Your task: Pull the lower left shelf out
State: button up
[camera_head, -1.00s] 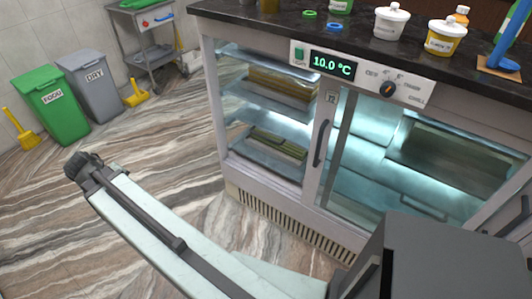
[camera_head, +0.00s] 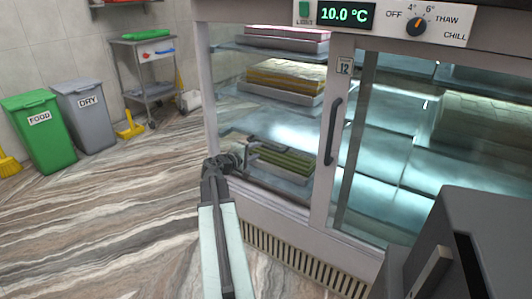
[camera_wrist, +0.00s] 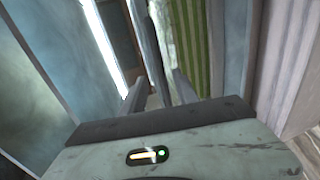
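The lower left shelf (camera_head: 285,183) is inside the left part of the display cabinet, with a block of green-striped sweets (camera_head: 290,162) on it. My gripper (camera_head: 238,158) is at the front left of this shelf, left of the sweets. In the wrist view my gripper (camera_wrist: 160,92) has its two fingers apart, with a narrow grey bar (camera_wrist: 150,45) running between them. I cannot tell whether either finger touches the bar. The green-striped sweets also show in the wrist view (camera_wrist: 193,45), right of the fingers.
Above is a shelf with yellow sweets (camera_head: 285,78). A dark vertical door handle (camera_head: 333,132) stands right of the left opening. A green FOOD bin (camera_head: 40,135), a grey DRY bin (camera_head: 85,118) and a trolley (camera_head: 148,70) stand at the left.

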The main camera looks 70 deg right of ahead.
aim_at(265, 147)
jog(key=b+x, duration=0.1)
jog(key=x, duration=0.6)
jog(key=shift+d, duration=0.25)
grip_shut()
dwell(1.0)
